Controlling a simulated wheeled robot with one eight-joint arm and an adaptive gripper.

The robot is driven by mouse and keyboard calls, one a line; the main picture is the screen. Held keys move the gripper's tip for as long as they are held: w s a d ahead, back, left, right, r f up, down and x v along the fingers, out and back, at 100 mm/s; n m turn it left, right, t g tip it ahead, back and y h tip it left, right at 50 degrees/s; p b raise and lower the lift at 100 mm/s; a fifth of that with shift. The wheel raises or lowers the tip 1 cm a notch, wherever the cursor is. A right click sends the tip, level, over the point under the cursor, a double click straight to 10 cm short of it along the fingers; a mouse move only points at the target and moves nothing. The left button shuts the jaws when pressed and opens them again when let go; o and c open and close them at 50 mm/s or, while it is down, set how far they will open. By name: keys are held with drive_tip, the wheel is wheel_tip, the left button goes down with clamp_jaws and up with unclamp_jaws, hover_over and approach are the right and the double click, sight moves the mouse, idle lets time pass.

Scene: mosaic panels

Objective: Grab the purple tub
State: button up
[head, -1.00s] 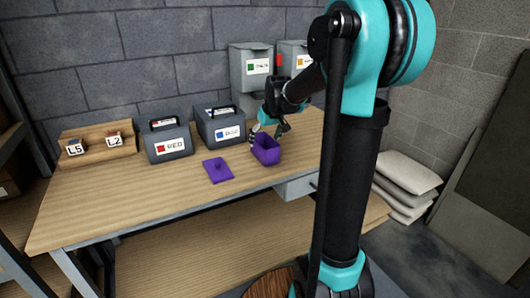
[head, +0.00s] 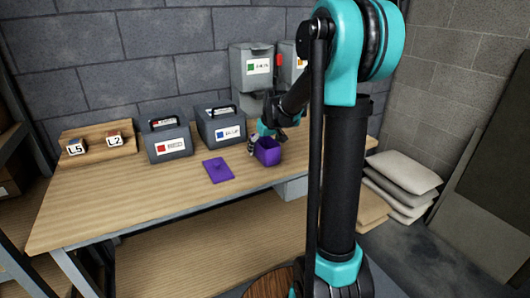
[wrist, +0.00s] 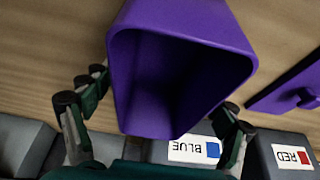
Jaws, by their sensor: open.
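The purple tub (head: 267,152) stands open-topped on the workbench, right of the flat purple lid (head: 218,169). In the wrist view the tub (wrist: 185,32) fills the upper middle, its hollow inside facing the camera. My gripper (head: 262,142) is at the tub's back-left side in the head view. In the wrist view my gripper's (wrist: 152,108) fingers are spread wide, one on each side of the tub's near end. I cannot tell whether either finger touches it. The lid (wrist: 290,88) with its knob also shows at the right of the wrist view.
Two grey cases stand behind on the bench, one with a red label (head: 168,141) and one with a blue label (head: 220,126). A wooden stand (head: 96,144) with L5 and L2 tags is at left. Grey wall bins (head: 252,68) hang behind. The bench front (head: 130,205) is clear.

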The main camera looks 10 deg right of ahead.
drive_tip(key=shift+f, duration=0.2)
drive_tip(key=shift+c, duration=0.3)
drive_tip(key=c, duration=1.2)
drive_tip(key=shift+o, duration=0.2)
